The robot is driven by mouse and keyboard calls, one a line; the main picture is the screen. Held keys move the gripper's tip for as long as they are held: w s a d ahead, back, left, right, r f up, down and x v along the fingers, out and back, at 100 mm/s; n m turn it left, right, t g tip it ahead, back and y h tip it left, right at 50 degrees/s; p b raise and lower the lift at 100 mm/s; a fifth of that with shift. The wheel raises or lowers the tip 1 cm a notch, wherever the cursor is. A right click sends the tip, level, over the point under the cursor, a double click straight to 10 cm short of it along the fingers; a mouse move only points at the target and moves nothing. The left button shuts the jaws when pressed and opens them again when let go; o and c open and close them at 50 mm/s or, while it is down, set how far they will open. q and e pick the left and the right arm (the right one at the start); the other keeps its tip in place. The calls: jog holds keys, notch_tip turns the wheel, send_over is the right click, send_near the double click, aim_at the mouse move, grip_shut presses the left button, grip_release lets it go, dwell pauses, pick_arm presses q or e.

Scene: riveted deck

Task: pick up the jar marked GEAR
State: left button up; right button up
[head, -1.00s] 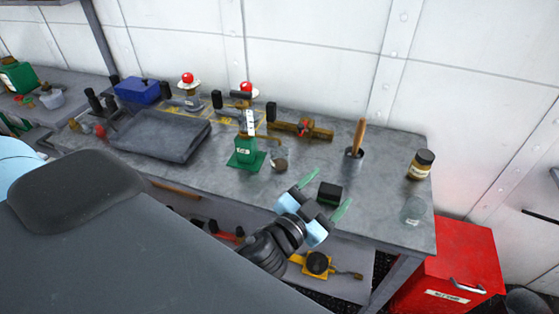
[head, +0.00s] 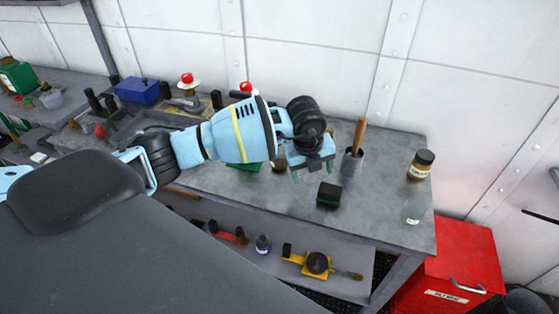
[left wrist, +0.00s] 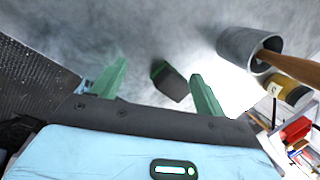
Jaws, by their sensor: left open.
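A jar with a dark lid, amber contents and a pale label (head: 420,165) stands upright at the right end of the bench; the label's words are too small to read. The jar also shows at the right in the left wrist view (left wrist: 293,92). My left gripper (head: 312,173) is open and empty, pointing down over the bench, well left of the jar. Its two green fingers show in the left wrist view (left wrist: 158,72), with a dark block (left wrist: 170,82) below and between them. My right gripper is not in view.
A grey cup with a wooden handle (head: 352,165) stands between my left gripper and the jar. The dark block (head: 329,195) and a clear glass (head: 412,210) are near the bench's front edge. A red cabinet (head: 455,265) stands right of the bench.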

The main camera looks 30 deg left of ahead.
aim_at(280, 153)
pick_arm(q)
jog(key=w+a+r+n+y, duration=0.25)
jog(key=a+r+y, duration=0.25)
jog(key=a, duration=0.5)
jog(key=shift+h, duration=0.3)
jog(key=shift+s+b+x, duration=0.15)
jog(key=shift+x, duration=1.9)
jog(key=shift+s+b+x, duration=0.15)
jog(key=shift+x, duration=1.9)
jog(key=shift+d+f, duration=0.1)
jog(key=shift+d, duration=0.05)
jog(key=c, duration=1.2)
jog(key=shift+o, duration=0.2)
